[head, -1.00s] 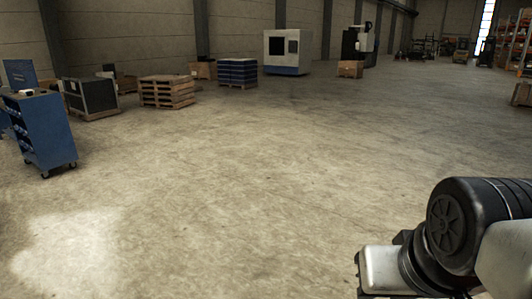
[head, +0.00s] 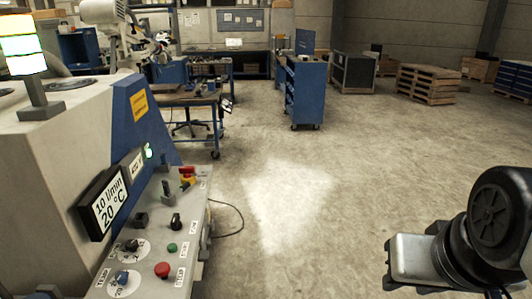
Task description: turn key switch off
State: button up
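A sloped grey control panel (head: 205,235) on a machine is at the lower left in the head view. My arm's links show at the lower right, well apart from the panel. My gripper is out of view.
The machine bears a display (head: 104,205) reading 10 l/min and 20 °C, and a lit stack light (head: 20,45). A cable (head: 232,215) loops beside the panel. A blue trolley (head: 304,90) and a workbench (head: 190,97) stand behind. Open floor (head: 330,200) lies right of the panel.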

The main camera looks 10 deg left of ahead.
aim_at(170, 202)
jog(key=i+u, duration=0.3)
jog(key=u, duration=0.15)
jog(key=i+u, duration=0.45)
jog(key=i+l+u, duration=0.15)
jog(key=u, duration=0.3)
jog(key=i+l+u, duration=0.8)
jog(key=l+u, duration=0.1)
jog(key=l, duration=0.15)
jog(key=i+l, duration=0.15)
jog(key=l, duration=0.15)
jog(key=u, duration=0.05)
